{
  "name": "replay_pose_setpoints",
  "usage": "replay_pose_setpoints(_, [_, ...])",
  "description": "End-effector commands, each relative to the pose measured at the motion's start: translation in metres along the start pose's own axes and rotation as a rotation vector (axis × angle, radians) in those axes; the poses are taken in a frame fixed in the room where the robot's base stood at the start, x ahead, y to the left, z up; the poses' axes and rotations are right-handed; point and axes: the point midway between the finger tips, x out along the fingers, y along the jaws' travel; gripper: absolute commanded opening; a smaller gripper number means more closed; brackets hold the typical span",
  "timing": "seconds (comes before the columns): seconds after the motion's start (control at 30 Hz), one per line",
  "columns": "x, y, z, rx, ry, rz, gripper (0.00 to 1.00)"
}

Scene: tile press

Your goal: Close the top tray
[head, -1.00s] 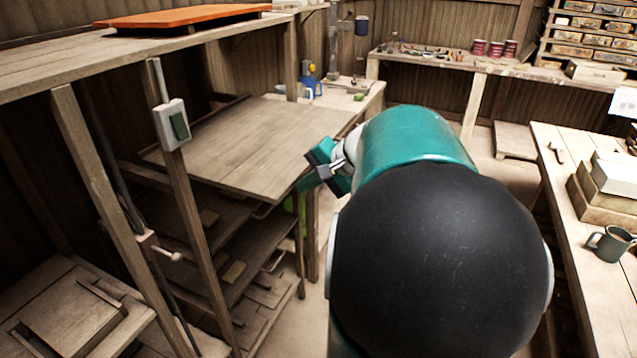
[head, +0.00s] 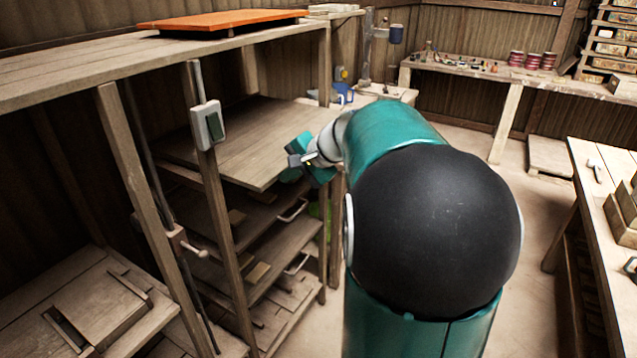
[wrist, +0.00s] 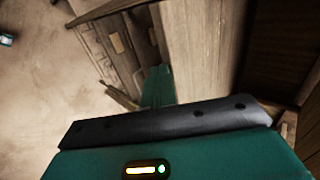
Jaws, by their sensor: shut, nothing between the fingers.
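The top tray (head: 245,145) is a flat wooden board in the upper part of the wooden rack, still sticking out past the rack's front posts. My gripper (head: 292,174) is at the tray's front edge, on its right side, with the fingers pointing at the rack. In the wrist view, the shut teal fingers (wrist: 158,86) are next to the tray's plank surface (wrist: 200,50). They look to be against its front edge, but the exact contact is hidden. Nothing is held.
Lower trays (head: 270,250) with pale handles sit in the rack below. A switch box (head: 207,125) is on a front post. An orange board (head: 225,20) lies on the rack's top. A workbench (head: 600,200) stands at right, with open floor (head: 520,230) between.

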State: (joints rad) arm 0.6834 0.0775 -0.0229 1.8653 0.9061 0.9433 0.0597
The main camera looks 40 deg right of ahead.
Motion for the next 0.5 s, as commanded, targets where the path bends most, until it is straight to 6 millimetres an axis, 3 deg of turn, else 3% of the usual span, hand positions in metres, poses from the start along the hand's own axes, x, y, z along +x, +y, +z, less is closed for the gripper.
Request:
replay_pose_setpoints(0.2, [0.049, -0.044, 0.001, -0.003, -0.003, 0.000, 0.00])
replay_pose_setpoints(0.5, [0.085, -0.078, 0.000, -0.001, -0.001, 0.001, 0.00])
